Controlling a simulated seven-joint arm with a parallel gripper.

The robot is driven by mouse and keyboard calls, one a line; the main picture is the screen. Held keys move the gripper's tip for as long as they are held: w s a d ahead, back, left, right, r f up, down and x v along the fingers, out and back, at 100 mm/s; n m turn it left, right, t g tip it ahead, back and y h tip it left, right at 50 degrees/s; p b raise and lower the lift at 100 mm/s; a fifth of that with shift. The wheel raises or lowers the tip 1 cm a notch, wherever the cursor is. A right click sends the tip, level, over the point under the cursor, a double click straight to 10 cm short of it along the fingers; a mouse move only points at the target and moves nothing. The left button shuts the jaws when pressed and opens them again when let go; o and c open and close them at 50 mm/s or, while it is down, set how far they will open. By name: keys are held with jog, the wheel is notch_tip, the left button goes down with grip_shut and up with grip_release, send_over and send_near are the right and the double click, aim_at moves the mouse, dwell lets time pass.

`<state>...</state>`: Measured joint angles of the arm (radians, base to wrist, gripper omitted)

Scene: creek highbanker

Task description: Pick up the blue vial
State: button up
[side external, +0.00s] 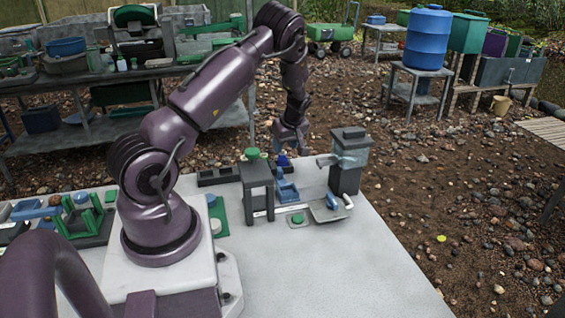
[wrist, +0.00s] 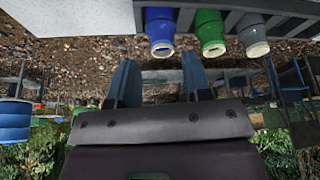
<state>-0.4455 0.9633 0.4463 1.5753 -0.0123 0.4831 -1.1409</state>
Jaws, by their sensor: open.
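In the wrist view, the blue vial (wrist: 160,30) is in a dark grey rack (wrist: 182,20) at the top of the picture. A green vial (wrist: 210,33) and a grey vial (wrist: 252,36) are to its right in the same rack. My gripper (wrist: 160,72) is open and empty. Its two blue-grey fingers point toward the blue vial, which is apart from them. In the side view, my gripper (side external: 290,145) hangs over the far part of the white table, above a small dark blue piece (side external: 283,160); I cannot tell whether that is the vial.
A metal scoop-like tray (side external: 328,211) is in front of the tall unit. The white table's front (side external: 330,275) is clear.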

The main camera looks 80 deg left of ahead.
aim_at(283, 152)
jog(key=x, duration=0.4)
jog(key=shift+s+d+f, duration=0.1)
jog(key=shift+f, duration=0.2)
jog(key=shift+c, duration=0.4)
jog(key=c, duration=0.5)
jog(key=shift+c, duration=0.2)
jog(key=shift+r, duration=0.15)
notch_tip(283, 152, up, 10)
jog(key=shift+f, duration=0.1)
jog(key=shift+d, duration=0.1)
